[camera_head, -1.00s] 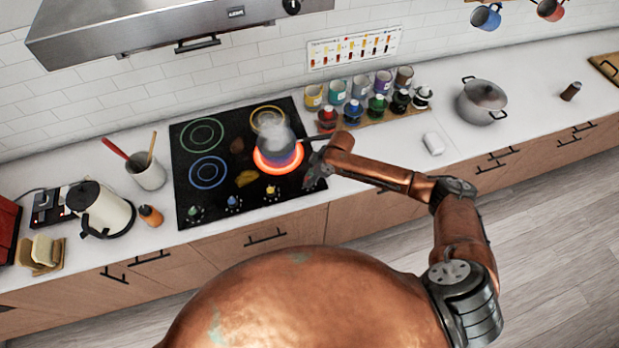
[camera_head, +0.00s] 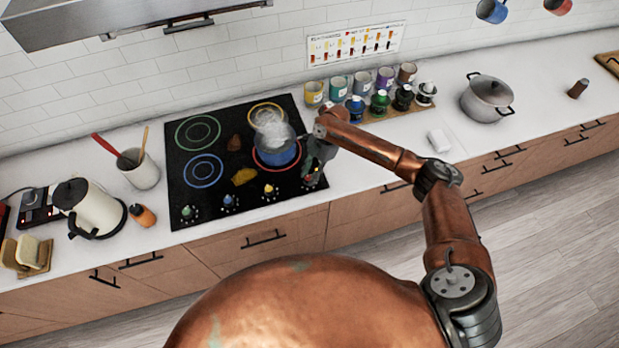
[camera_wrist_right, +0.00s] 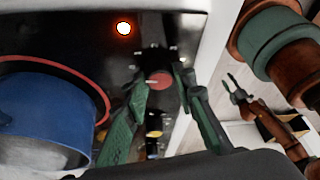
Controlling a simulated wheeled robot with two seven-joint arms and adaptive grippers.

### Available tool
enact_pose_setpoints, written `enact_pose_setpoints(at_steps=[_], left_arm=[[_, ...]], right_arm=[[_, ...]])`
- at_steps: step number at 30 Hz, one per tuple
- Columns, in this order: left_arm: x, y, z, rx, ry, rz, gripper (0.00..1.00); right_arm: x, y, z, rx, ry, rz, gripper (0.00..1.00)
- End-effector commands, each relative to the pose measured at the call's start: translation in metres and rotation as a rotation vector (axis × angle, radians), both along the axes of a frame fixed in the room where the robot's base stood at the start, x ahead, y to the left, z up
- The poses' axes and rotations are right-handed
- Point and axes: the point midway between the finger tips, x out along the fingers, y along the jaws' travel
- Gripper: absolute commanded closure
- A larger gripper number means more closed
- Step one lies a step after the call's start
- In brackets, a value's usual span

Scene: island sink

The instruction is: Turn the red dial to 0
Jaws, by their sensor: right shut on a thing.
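The red dial (camera_wrist_right: 159,80) sits at the front right of the black cooktop (camera_head: 218,178). In the right wrist view it lies between the green fingers of my right gripper (camera_wrist_right: 161,84), which is shut on it. In the head view my right gripper (camera_head: 312,168) reaches down over the cooktop's right edge and mostly hides the dial. The red burner ring (camera_wrist_right: 92,88) is not glowing. A blue pot (camera_head: 277,157) stands on it, steaming; the pot also fills the left of the wrist view (camera_wrist_right: 40,112).
The pot is close beside my right gripper. Yellow (camera_head: 269,190), blue (camera_head: 228,202) and green (camera_head: 189,213) dials line the cooktop's front. Cups and bottles stand behind my arm.

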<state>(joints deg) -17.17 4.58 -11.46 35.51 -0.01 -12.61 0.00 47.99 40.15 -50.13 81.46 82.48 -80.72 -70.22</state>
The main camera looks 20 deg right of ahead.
Motion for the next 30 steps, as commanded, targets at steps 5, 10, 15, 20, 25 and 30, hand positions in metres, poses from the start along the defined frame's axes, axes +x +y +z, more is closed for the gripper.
enact_pose_setpoints(at_steps=[5, 10, 15, 20, 25, 30], left_arm=[[-0.0005, 0.0, -0.0072, 0.0, 0.001, 0.0, 0.6], [-0.0007, 0.0, -0.009, 0.0, 0.001, 0.0, 0.6], [-0.0008, -0.0001, -0.0091, 0.0, 0.001, 0.0, 0.6], [-0.0008, -0.0001, -0.009, 0.0, 0.001, 0.0, 0.6], [-0.0008, -0.0001, -0.009, 0.0, 0.001, 0.0, 0.6], [-0.0007, -0.0001, -0.009, 0.0, 0.001, 0.0, 0.6]], right_arm=[[0.0006, 0.0009, -0.0012, 0.0, 0.0, 0.061, 0.99], [0.0005, 0.0007, -0.0006, 0.0, -0.001, 0.087, 0.99], [0.0003, 0.0006, -0.0003, 0.0, 0.0, 0.094, 0.99], [0.0003, 0.0005, -0.0002, 0.0, 0.0, 0.093, 0.99], [0.0003, 0.0005, -0.0002, 0.0, 0.0, 0.093, 0.7], [0.0003, 0.0003, -0.0002, 0.0, 0.001, 0.092, 0.58]])
